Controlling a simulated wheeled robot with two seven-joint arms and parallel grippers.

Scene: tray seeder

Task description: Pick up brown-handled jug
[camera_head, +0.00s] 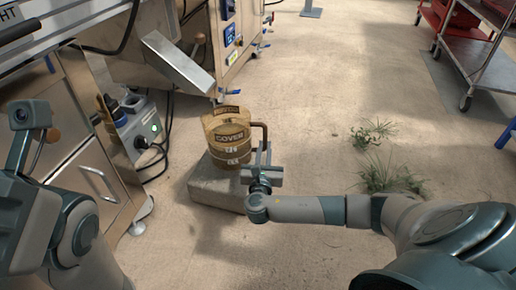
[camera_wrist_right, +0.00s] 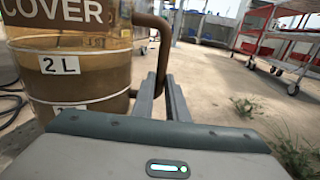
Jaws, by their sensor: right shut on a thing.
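The jug (camera_head: 228,143) is a translucent amber-brown container with a "COVER" label and a brown handle (camera_head: 265,132) on its right side. It stands upright on a low grey block (camera_head: 209,188) on the floor. In the right wrist view the jug (camera_wrist_right: 85,75) fills the left side, with a "2 L" label. My right gripper (camera_head: 262,153) is at the handle, and its fingers (camera_wrist_right: 165,95) are shut on the lower part of the handle (camera_wrist_right: 162,50). My left arm is at the left edge of the head view; its gripper's fingers are not seen.
A metal machine with a sloped chute (camera_head: 178,62) stands behind the jug. A steel cabinet (camera_head: 92,160) and a grey box with cables (camera_head: 140,128) are at left. Grass tufts (camera_head: 385,172) grow on the floor at right. A red trolley (camera_head: 465,45) stands at the back right. The middle floor is clear.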

